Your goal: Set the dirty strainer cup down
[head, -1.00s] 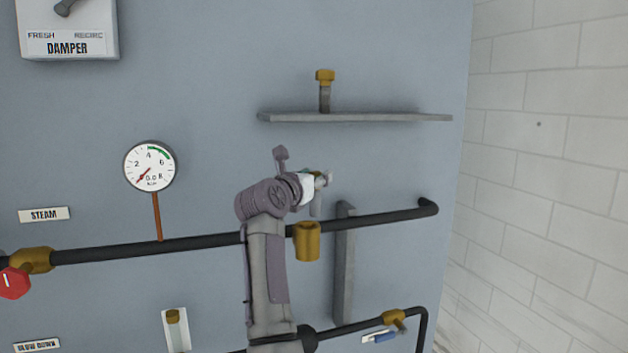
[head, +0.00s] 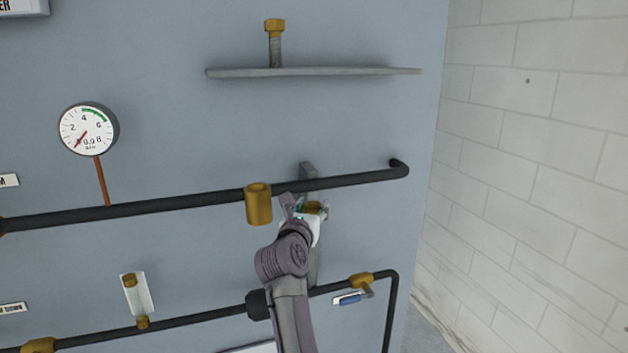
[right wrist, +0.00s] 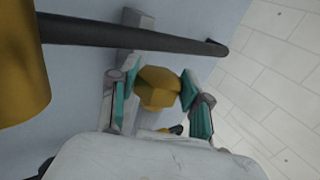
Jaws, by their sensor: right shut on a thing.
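My right gripper (head: 312,212) is in front of the grey upright bar, just below the upper pipe. It is shut on a strainer cup with a brass hex head (right wrist: 158,88), which sits between both fingers in the right wrist view. A second strainer cup (head: 275,42), with a brass head and grey body, stands upright on the shelf (head: 315,72). My left gripper is not in view.
The brass strainer housing (head: 258,205) on the upper black pipe (head: 170,205) is left of my right gripper. The lower pipe carries a brass valve with a blue handle (head: 350,298). The shelf is bare right of the standing cup. A white brick wall (head: 540,150) is at right.

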